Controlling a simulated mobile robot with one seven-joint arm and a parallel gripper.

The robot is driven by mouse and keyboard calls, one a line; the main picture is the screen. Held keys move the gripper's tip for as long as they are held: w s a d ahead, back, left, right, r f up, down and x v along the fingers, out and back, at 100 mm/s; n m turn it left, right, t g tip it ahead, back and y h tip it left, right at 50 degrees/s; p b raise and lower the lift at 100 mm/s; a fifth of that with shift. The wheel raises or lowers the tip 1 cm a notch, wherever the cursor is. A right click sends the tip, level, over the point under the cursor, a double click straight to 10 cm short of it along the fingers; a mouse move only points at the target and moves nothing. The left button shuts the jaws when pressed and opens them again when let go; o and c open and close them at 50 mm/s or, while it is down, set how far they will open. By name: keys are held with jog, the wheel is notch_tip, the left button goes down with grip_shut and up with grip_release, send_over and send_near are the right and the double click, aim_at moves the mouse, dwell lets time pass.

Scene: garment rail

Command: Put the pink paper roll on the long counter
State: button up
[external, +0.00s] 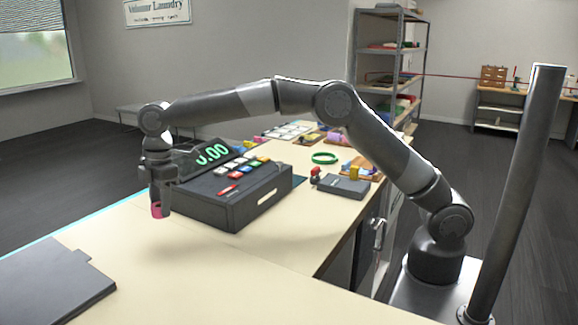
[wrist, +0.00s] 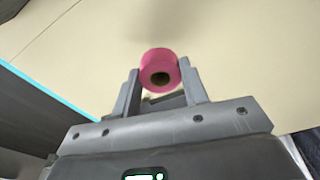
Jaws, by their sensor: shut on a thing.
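The pink paper roll (wrist: 160,65) sits between the two fingers of my gripper (wrist: 162,88) in the wrist view, its hollow core facing the camera. In the external view the roll (external: 157,210) shows at the lower tip of my gripper (external: 159,205), which points down. My gripper is shut on it. The long counter (external: 150,255) is cream-coloured and runs from the front to the back right. The roll is held above it, just left of the cash register; the exact height is hard to tell.
The dark cash register (external: 240,200) with a lit green display stands close to the right of my gripper. A dark flat panel (external: 55,285) lies at the front left. A card terminal (external: 340,185) and a green ring (external: 324,158) lie further right. The counter's front middle is clear.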

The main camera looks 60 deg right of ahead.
aim_at(167, 249)
jog(key=shift+f, duration=5)
jog(key=shift+f, duration=0.2)
jog(key=o, duration=1)
jog(key=shift+c, duration=0.2)
jog(key=r, duration=0.4)
jog(key=d+r, duration=0.1)
jog(key=r, duration=0.7)
jog(key=shift+s+d, duration=0.1)
jog(key=shift+d, duration=0.1)
jog(key=shift+r, duration=0.15)
